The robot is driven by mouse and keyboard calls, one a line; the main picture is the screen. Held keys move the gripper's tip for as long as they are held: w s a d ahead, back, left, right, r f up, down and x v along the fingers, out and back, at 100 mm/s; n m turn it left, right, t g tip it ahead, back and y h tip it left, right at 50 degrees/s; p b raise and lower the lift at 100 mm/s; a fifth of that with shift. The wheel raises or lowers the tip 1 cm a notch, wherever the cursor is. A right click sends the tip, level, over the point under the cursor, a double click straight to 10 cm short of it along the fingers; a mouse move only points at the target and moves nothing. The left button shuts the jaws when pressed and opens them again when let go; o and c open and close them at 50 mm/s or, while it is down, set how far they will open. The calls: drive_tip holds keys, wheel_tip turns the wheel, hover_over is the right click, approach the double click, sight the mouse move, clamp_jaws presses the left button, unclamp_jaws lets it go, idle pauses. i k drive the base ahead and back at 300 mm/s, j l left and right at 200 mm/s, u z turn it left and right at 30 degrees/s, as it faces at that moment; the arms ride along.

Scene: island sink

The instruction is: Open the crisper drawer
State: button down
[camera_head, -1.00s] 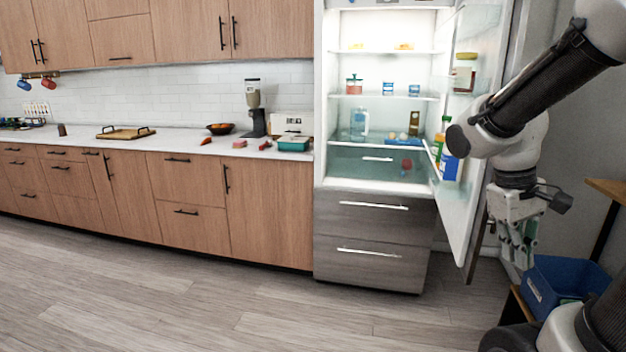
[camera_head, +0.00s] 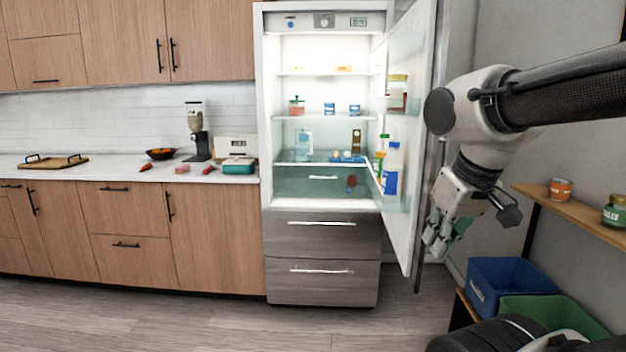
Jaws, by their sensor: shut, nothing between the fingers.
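The fridge (camera_head: 259,150) stands open, with its door (camera_head: 411,140) swung out to the right. The crisper drawer (camera_head: 296,182) is a translucent bin at the bottom of the lit compartment, with a short silver handle (camera_head: 323,177). It looks shut, and a red item shows at its right side. My gripper (camera_head: 436,246) hangs to the right of the open door, pointing down and apart from the drawer. Its fingers look close together, with nothing seen between them.
Two grey lower drawers (camera_head: 321,236) sit below the crisper. Bottles (camera_head: 391,168) stand in the door shelves. A blue bin (camera_head: 497,290), a green bin (camera_head: 550,312) and a wooden shelf (camera_head: 590,213) with jars are at the right. The floor (camera_head: 200,325) before the fridge is clear.

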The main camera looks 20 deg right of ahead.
sight(280, 172)
drive_tip(key=i+j+z, duration=0.35)
drive_tip(key=i+j, duration=0.55)
drive_tip(key=i, duration=0.5)
drive_tip(key=i+j+z, duration=0.4)
drive_tip(key=i+j, duration=0.9)
